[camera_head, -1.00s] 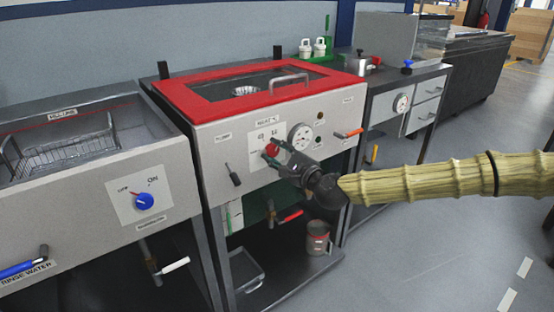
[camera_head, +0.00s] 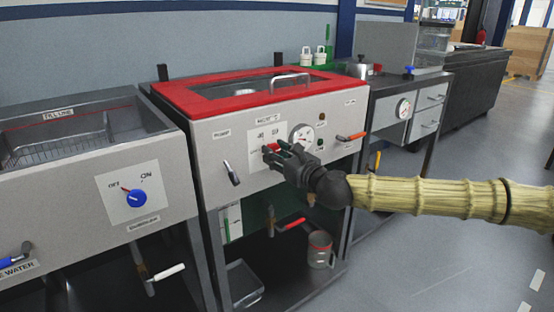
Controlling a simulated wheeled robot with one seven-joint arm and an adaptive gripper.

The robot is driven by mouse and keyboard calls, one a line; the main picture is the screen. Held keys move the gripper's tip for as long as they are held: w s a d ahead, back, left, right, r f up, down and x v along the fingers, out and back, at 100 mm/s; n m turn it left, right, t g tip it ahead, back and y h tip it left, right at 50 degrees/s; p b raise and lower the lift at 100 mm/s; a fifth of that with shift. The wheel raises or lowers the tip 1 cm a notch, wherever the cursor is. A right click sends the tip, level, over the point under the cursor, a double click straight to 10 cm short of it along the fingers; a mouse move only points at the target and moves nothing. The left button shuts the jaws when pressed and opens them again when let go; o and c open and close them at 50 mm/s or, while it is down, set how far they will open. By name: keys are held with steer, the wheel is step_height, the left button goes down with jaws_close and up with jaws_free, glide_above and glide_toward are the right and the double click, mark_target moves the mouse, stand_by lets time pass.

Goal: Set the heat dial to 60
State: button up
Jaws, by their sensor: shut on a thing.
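The heat dial is a red knob (camera_head: 272,148) on a white scale plate (camera_head: 257,139) on the front panel of the red-topped heated bath (camera_head: 220,145). Numbers show along the top of the plate, but they are too small to read surely. My gripper (camera_head: 275,151) is shut on the red knob, its dark fingers around it from the front right. The fingers hide much of the knob and the lower right of the plate, so I cannot tell where its pointer stands.
A round gauge (camera_head: 302,137) sits close right of the knob, with an orange-handled valve (camera_head: 350,137) further right. A black-tipped lever (camera_head: 232,173) is at the left of the panel. A blue OFF/ON knob (camera_head: 136,197) is on the left tank. The floor at right is clear.

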steer(key=shift+d+m, duration=0.1)
steer(key=shift+m, duration=0.4)
steer(key=o, duration=1)
steer(key=v, duration=1.2)
